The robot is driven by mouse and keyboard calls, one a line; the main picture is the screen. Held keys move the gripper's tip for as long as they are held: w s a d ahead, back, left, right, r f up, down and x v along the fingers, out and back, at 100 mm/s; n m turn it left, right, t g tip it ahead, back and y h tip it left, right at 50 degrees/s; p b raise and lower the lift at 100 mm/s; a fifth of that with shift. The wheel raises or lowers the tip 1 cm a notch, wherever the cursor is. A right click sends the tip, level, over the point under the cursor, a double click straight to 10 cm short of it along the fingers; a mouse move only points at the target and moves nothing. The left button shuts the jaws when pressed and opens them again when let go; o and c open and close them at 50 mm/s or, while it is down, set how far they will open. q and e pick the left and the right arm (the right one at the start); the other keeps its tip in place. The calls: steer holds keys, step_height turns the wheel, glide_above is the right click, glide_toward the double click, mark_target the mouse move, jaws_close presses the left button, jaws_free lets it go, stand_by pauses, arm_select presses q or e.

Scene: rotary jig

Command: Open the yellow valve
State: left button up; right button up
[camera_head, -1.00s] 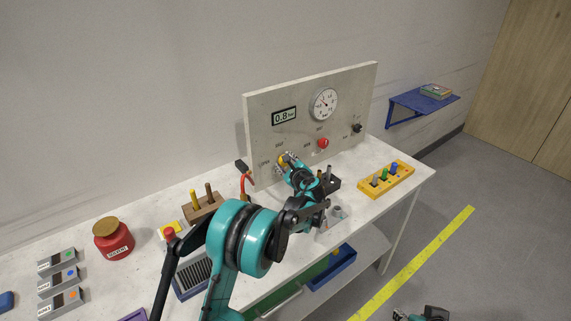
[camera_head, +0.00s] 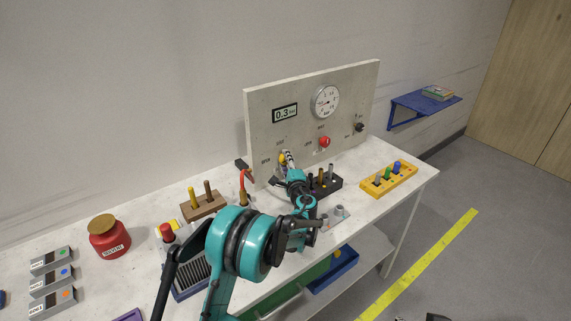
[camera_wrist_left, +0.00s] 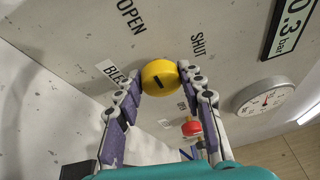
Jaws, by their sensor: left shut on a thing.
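The yellow valve (camera_wrist_left: 161,77) is a round knob with a dark slot mark, on the upright grey panel (camera_head: 258,112). In the left wrist view, the words OPEN and SHUT are printed on the panel around it. In the head view the valve (camera_head: 283,159) shows as a small yellow spot. My left gripper (camera_wrist_left: 160,80) is shut on the valve, one finger on each side of it. The digital display (camera_head: 285,113) reads 0.3 bar, and a round dial gauge (camera_head: 326,101) is beside it. My right gripper is not in view.
A red knob (camera_head: 324,142) and a black knob (camera_head: 360,127) are on the same panel to the right. A black holder (camera_head: 331,185) and a yellow block with pegs (camera_head: 389,179) stand on the table. A red jar (camera_head: 109,240) is far left.

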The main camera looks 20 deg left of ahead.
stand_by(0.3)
arm_select(q)
steer(key=o, duration=1.1)
steer(key=v, duration=1.2)
steer(key=shift+f, duration=0.1)
